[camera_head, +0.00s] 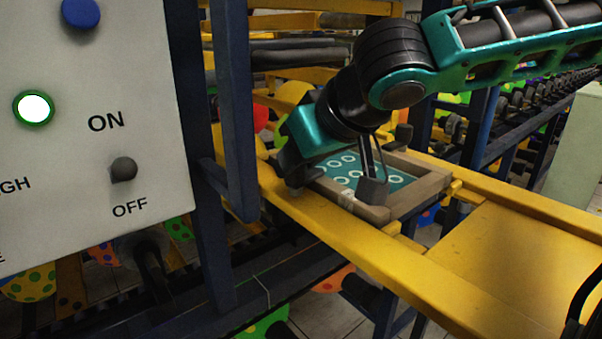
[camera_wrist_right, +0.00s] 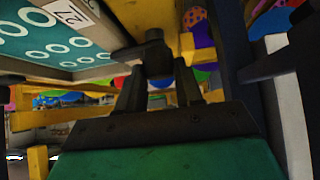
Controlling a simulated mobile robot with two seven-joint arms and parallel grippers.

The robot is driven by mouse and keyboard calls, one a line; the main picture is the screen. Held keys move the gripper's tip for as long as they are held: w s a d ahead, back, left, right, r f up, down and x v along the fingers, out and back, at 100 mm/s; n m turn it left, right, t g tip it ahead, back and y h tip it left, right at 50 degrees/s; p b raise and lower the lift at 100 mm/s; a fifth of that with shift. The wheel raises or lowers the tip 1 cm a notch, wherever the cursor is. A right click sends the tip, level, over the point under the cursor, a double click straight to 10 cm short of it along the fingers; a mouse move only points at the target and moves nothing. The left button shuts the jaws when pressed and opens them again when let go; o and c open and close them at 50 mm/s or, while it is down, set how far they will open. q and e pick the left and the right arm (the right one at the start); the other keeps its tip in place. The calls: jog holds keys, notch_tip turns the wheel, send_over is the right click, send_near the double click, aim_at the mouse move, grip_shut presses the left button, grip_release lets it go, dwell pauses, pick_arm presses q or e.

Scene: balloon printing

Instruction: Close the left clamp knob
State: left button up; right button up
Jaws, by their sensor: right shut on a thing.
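The wooden screen frame (camera_head: 412,203), with its teal printed panel of white rings, sits on the yellow rails. It also shows at the upper left of the right wrist view (camera_wrist_right: 62,32). My left gripper is not in view.
A blue post (camera_head: 233,110) and a white control panel (camera_head: 90,130) stand close on the left. A flat yellow plate (camera_head: 510,265) at the right is bare.

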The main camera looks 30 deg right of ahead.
jog(key=shift+f+m+h+b, duration=0.1)
jog(key=shift+m+h+b, duration=0.3)
jog(key=shift+m, duration=0.2)
jog(key=shift+a+m+h, duration=0.1)
jog(key=shift+m+h, duration=0.2)
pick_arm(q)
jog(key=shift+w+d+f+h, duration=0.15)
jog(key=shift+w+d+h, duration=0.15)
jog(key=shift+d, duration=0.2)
pick_arm(e)
jog(key=o, duration=1)
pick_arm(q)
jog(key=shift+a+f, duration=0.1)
pick_arm(e)
jog(key=shift+o, duration=0.2)
